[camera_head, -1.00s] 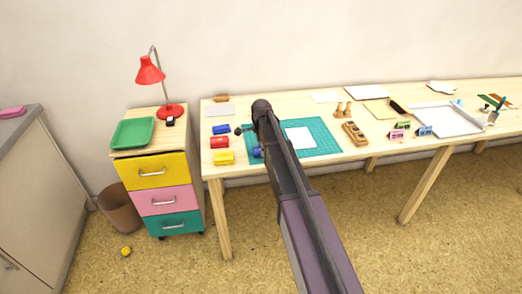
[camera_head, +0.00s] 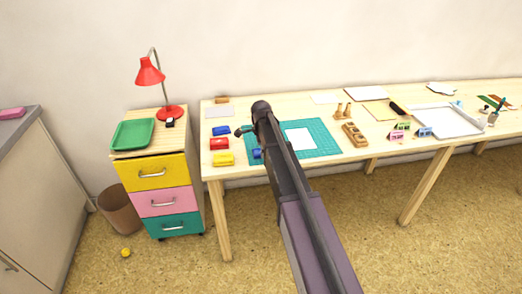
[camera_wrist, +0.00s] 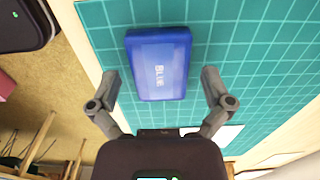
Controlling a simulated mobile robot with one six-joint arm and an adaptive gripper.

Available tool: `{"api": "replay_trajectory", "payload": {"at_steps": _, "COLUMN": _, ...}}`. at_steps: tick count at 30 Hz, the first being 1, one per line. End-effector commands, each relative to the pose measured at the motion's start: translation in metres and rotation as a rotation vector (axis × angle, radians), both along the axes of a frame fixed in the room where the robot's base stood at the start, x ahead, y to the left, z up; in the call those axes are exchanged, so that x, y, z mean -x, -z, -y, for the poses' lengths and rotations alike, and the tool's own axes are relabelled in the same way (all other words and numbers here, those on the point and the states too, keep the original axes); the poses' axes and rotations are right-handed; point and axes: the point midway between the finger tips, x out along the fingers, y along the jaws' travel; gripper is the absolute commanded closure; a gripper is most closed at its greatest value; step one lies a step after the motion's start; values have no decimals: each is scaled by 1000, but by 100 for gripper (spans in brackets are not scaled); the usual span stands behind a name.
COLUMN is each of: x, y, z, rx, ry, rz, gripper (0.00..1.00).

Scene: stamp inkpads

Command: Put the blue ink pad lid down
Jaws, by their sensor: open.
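My gripper (camera_wrist: 160,78) is open, with one finger on each side of the lid and a gap to both. The fingers appear apart from the lid. A blue ink pad (camera_head: 221,130) lies on the table left of the mat.
A red pad (camera_head: 219,143) and a yellow pad (camera_head: 223,159) lie in front of the blue pad. White paper (camera_head: 300,138) lies on the mat. A wooden holder (camera_head: 354,134) stands to the right. A drawer unit (camera_head: 163,202) stands left of the table.

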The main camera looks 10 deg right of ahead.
Motion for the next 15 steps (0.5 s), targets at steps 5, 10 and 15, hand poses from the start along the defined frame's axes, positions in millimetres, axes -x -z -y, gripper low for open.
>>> {"api": "replay_trajectory", "payload": {"at_steps": 5, "x": 0, "y": -9, "z": 0, "rx": 0, "ry": 0, "rz": 0, "gripper": 0}}
{"api": "replay_trajectory", "payload": {"at_steps": 10, "x": 0, "y": -21, "z": 0, "rx": 0, "ry": 0, "rz": 0, "gripper": 0}}
{"api": "replay_trajectory", "payload": {"at_steps": 15, "x": 0, "y": -36, "z": 0, "rx": 0, "ry": 0, "rz": 0, "gripper": 0}}
